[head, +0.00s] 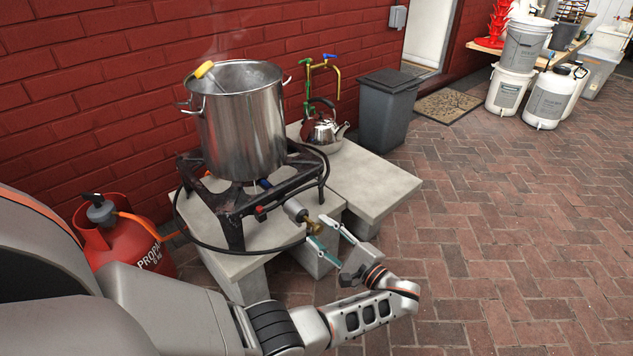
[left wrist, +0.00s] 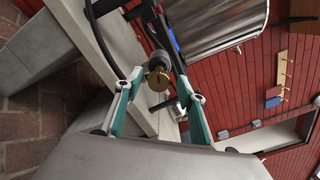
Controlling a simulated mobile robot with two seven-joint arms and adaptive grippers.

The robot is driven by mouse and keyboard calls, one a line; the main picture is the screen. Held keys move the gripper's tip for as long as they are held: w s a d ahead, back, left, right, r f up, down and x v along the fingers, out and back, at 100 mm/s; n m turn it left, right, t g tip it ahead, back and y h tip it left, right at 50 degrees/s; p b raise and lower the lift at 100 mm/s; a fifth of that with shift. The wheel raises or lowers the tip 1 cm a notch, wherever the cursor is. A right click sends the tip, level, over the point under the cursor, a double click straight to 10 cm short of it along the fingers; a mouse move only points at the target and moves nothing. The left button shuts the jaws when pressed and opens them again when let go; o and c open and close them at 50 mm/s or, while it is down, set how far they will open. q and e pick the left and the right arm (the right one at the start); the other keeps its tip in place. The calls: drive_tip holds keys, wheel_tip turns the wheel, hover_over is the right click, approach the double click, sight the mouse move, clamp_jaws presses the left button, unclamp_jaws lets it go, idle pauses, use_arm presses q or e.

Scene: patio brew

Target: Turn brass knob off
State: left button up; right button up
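The brass knob (head: 314,228) sits at the end of the silver regulator body (head: 295,210) on the front of the black burner stand (head: 235,205). My left gripper (head: 319,231) is open at the knob, with its fingers pointing toward the burner. In the left wrist view, the brass knob (left wrist: 158,78) lies between the fingertips of the left gripper (left wrist: 160,84), with a gap showing on each side. I cannot tell whether either finger touches it. A steel pot (head: 240,125) stands on the burner. A bluish glow shows beneath it. My right gripper is not in view.
A red propane cylinder (head: 122,235) stands at left, with an orange hose. A black hose loops in front of the burner. A kettle (head: 323,130) and grey bin (head: 388,110) stand behind. The brick paving (head: 500,230) at right is clear.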

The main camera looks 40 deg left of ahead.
use_arm(q)
drive_tip(key=shift+w+a, duration=0.1)
drive_tip(key=shift+a, duration=0.95)
clamp_jaws()
